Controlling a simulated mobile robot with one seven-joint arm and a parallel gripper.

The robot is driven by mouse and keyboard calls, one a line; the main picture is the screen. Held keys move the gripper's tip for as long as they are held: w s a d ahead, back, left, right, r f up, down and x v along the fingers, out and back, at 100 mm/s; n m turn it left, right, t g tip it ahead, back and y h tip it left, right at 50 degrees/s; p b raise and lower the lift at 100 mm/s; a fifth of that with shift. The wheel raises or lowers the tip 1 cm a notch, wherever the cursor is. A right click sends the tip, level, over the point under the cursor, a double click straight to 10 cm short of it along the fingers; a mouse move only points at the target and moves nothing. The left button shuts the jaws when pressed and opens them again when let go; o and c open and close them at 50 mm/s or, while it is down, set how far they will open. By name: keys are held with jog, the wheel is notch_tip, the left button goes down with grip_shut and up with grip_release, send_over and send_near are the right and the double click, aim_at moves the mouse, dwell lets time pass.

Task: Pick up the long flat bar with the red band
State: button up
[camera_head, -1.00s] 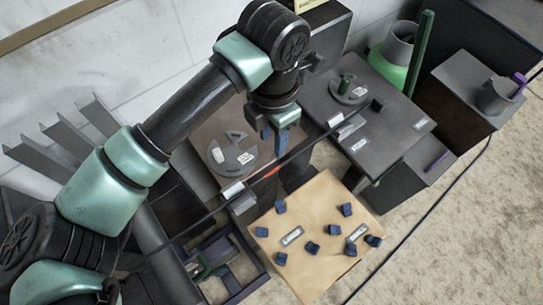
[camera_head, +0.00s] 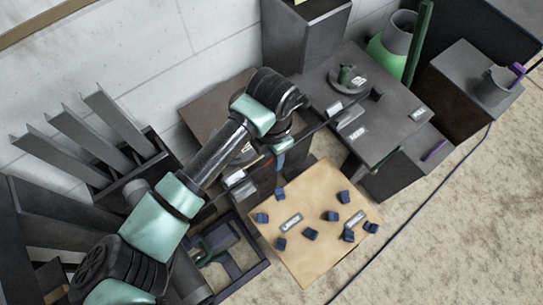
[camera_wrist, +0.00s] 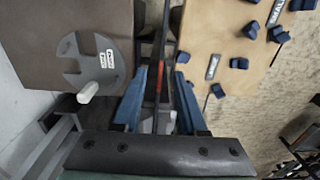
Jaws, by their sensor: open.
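The long flat bar (camera_head: 318,128) is thin and dark and runs diagonally between the two dark tables in the head view. My arm hides part of it, with a bit of the red band showing beside my gripper. My gripper (camera_head: 279,161) points down over the bar near the band. In the wrist view the bar (camera_wrist: 164,25) runs up the picture, with its reddish band between the blue fingers of my gripper (camera_wrist: 159,95). The fingers are open, one on each side of the bar. I cannot tell whether they are low enough to straddle it.
A tan board (camera_head: 310,250) with several blue blocks and labels lies in front. A dark table (camera_head: 400,125) holds a round grey piece (camera_head: 346,80). A dark open tray (camera_head: 250,275) and upright grey slats (camera_head: 118,120) stand left.

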grip_shut()
jog(key=shift+r, duration=0.1)
dwell(1.2)
